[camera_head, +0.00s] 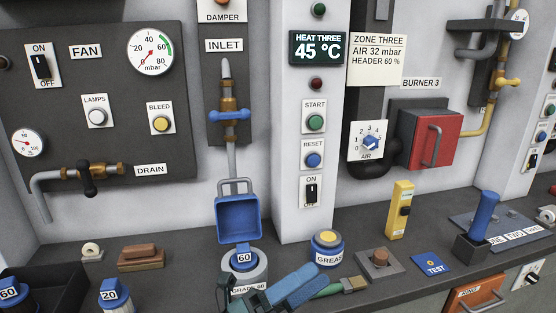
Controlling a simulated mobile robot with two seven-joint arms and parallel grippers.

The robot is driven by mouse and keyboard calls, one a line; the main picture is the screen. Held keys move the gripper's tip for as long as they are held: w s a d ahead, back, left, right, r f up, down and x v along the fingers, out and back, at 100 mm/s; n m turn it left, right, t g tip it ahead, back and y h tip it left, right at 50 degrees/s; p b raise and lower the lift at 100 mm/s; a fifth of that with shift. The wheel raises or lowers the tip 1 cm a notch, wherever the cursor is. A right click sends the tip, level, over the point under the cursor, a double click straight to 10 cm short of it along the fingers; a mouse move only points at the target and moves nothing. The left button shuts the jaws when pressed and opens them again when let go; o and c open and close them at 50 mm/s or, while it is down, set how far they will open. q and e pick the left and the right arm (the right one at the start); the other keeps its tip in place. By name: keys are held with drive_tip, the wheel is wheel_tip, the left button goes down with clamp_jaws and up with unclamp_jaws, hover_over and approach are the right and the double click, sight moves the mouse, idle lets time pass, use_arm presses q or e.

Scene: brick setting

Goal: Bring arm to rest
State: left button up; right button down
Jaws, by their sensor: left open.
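My right gripper is not in view.
A green-handled brush (346,286) lies close to the right of my left gripper, below the grease tin (327,248). A blue scoop-like box (239,219) is behind the can. A blue lever (482,220) stands at right. The left-middle worktop (185,262) is clear.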

use_arm(q)
drive_tip(key=w+a+f+n+t+y, duration=0.3)
drive_tip(key=a+f+n+t+y, duration=0.55)
drive_tip(key=n, duration=0.85)
drive_tip(key=s+a+f+n+g+y, duration=0.1)
drive_tip(key=s+a+f+n+y, duration=0.2)
drive_tip(key=f, duration=0.4)
drive_tip(key=s+a+f+n+g+y, duration=0.2)
drive_tip(key=s+a+f+n+y, duration=0.1)
drive_tip(key=s+f+n, duration=0.3)
drive_tip(key=s+a+f+n+g+y, duration=0.2)
drive_tip(key=s+a+f+n+y, duration=0.2)
drive_tip(key=f+n, duration=0.4)
drive_tip(key=shift+s+f+y+p, duration=0.15)
drive_tip(key=shift+f+y+p, duration=0.15)
drive_tip(key=shift+f+y, duration=0.15)
drive_tip(key=shift+c, duration=0.3)
